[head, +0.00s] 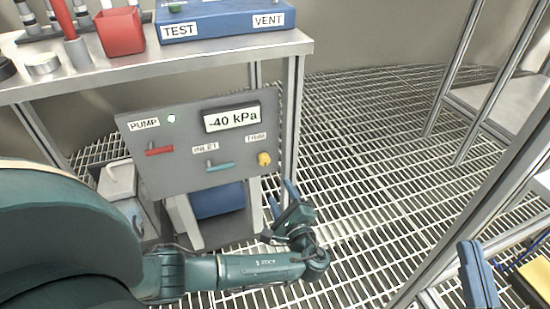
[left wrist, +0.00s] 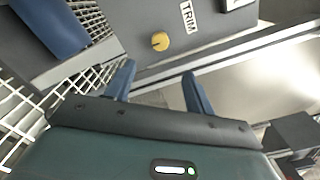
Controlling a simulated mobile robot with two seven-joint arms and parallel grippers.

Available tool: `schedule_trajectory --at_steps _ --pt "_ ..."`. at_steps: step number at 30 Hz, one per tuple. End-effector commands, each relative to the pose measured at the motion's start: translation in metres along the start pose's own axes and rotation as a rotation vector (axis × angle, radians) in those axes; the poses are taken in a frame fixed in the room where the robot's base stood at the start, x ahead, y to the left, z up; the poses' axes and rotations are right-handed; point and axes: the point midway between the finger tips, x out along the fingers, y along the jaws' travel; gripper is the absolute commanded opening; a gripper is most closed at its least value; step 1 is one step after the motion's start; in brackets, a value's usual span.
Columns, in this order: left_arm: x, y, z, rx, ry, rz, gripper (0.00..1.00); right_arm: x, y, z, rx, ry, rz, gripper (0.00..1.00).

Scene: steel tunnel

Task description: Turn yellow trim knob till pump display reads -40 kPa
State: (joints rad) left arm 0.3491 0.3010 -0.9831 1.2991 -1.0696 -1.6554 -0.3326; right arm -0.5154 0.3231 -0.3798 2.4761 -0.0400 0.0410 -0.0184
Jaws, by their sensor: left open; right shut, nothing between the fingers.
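The grey pump panel (head: 185,172) hangs below the bench, and its display (head: 231,117) reads -40 kPa. The yellow trim knob (head: 264,159) is at the panel's lower right, under the TRIM label. My left gripper (head: 283,196) is open and empty, below and slightly right of the knob, apart from it. In the left wrist view the knob (left wrist: 160,41) lies beyond the open fingertips (left wrist: 159,70), with nothing between them. My right gripper (head: 470,246) shows at the lower right edge, shut and far from the panel.
The panel also carries a red PUMP lever (head: 159,150) and a teal INLET lever (head: 220,167). The steel bench (head: 180,62) above holds a red cup (head: 120,33) and a blue TEST/VENT box (head: 222,22). Metal posts stand at right; the grating floor between is clear.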

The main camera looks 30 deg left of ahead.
Motion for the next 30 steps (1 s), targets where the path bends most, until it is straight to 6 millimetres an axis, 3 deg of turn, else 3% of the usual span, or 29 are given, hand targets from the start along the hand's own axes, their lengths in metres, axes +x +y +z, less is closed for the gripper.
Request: schedule_trajectory --at_steps 5,18,24,30 --pt "0.023 0.002 0.000 0.000 -0.005 -0.002 0.54 0.004 0.003 -0.005 -0.040 0.061 -0.007 0.00" --pt "0.110 0.002 0.000 0.000 -0.005 -0.001 0.54 0.014 0.011 -0.043 -0.220 0.342 -0.039 0.00" --pt "0.128 0.000 0.000 0.000 -0.003 0.000 0.54 0.015 0.011 -0.055 -0.263 0.409 -0.046 0.00" --pt "0.131 0.000 0.001 0.000 -0.002 0.001 0.54 0.015 0.011 -0.058 -0.270 0.421 -0.047 0.00"
